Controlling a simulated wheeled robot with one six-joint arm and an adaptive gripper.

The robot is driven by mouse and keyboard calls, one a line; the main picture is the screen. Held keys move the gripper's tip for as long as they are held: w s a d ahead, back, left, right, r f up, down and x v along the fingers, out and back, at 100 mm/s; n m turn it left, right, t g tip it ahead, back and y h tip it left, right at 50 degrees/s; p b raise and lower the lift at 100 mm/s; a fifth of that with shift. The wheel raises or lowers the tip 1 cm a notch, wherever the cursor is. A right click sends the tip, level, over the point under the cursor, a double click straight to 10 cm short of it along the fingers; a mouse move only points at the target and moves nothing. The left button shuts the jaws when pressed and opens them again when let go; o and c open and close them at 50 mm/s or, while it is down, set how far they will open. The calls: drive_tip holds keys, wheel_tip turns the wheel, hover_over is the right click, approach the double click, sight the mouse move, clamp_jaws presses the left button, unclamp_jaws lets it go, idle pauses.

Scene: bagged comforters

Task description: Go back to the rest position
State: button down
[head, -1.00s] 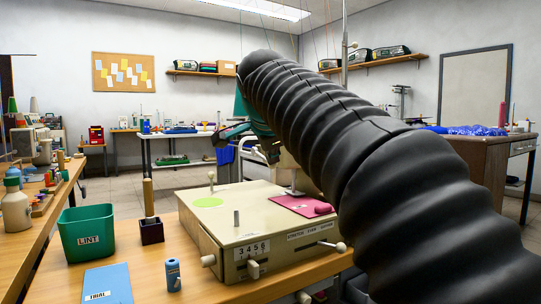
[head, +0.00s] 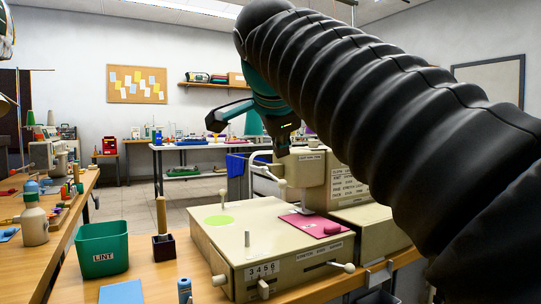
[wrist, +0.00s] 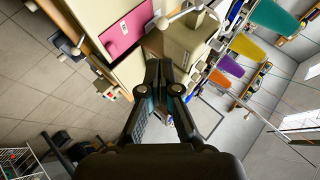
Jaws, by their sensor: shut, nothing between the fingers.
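My gripper (wrist: 158,67) shows in the wrist view with its two dark fingers together and nothing between them. The fingertips appear in front of the cream machine (wrist: 184,42) and the floor, with no visible contact. In the head view my black ribbed arm crosses the right side and bends down at a teal link above the cream machine (head: 257,262). The fingers cannot be made out clearly there. A pink pad (head: 302,222) lies on the machine's top, and the pink pad also shows in the wrist view (wrist: 122,32).
The machine stands on a wooden bench (head: 146,272). A side bench (head: 62,226) carries spools and bottles. Open tiled floor (head: 133,206) lies behind.

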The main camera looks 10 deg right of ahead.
drive_tip(key=s+f+n+g+y+p, duration=0.1)
drive_tip(key=s+f+n, duration=0.4)
drive_tip(key=f, duration=0.7)
drive_tip(key=s+d+f+n+g+y+p, duration=0.1)
drive_tip(key=s+f+n, duration=0.5)
drive_tip(key=f, duration=0.7)
drive_tip(key=s+d+f+n+g+y+p, duration=0.1)
drive_tip(key=s+f+n, duration=0.5)
drive_tip(key=f, duration=0.6)
drive_tip(key=s+g, duration=0.1)
drive_tip(key=s, duration=0.1)
drive_tip(key=shift+s+f, duration=0.3)
drive_tip(key=shift+f, duration=0.05)
